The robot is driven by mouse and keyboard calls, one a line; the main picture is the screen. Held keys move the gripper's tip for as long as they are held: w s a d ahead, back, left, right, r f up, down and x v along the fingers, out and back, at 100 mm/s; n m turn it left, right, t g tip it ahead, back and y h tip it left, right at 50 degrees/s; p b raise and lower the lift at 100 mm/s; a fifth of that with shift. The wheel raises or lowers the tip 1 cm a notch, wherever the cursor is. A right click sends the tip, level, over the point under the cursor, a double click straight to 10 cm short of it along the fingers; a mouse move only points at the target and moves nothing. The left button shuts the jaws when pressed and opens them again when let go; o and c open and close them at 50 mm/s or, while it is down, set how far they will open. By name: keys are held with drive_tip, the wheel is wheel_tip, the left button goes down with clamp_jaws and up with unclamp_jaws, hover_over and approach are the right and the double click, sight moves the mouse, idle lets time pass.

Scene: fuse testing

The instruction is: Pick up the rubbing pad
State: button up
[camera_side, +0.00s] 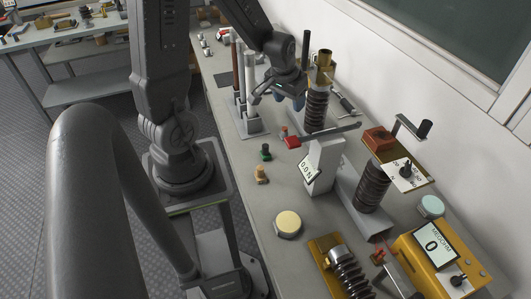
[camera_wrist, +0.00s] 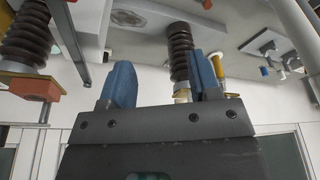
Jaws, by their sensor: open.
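No thing is plainly marked as the rubbing pad. Two round pads lie on the bench in the side view: a cream one (camera_side: 288,222) near the front middle and a pale blue-green one (camera_side: 431,206) at the right. I cannot tell which is meant. My gripper (camera_side: 289,101) is high over the bench's far part, beside a dark ribbed column (camera_side: 316,108), well away from both pads. In the wrist view its blue fingers (camera_wrist: 163,82) are apart with nothing held between them. Neither pad can be made out in that view.
A rack of upright rods (camera_side: 248,122) stands left of my gripper. A force gauge reading 0.0 N (camera_side: 325,168), a second ribbed column (camera_side: 371,188), a yellow meter (camera_side: 436,258) and a coil (camera_side: 345,270) crowd the right. Small green (camera_side: 265,152) and tan (camera_side: 261,174) pieces stand near the front edge.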

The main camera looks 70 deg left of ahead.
sight(265, 146)
drive_tip(key=s+a+f+n+g, duration=0.1)
drive_tip(key=s+a+f+n, duration=0.1)
drive_tip(key=a+f, duration=0.35)
drive_tip(key=s+a+f+n+g, duration=0.1)
drive_tip(key=s+a+f, duration=0.2)
drive_tip(key=f, duration=0.9)
drive_tip(key=w+f, duration=0.1)
drive_tip(key=f, duration=0.4)
drive_tip(key=a+f, duration=0.1)
drive_tip(key=f, duration=0.3)
drive_tip(key=shift+w+f, duration=0.25)
drive_tip(key=shift+f, duration=0.1)
drive_tip(key=c, duration=1)
drive_tip(key=shift+r, duration=0.15)
wheel_tip(265, 146, up, 10)
drive_tip(key=shift+f, duration=0.1)
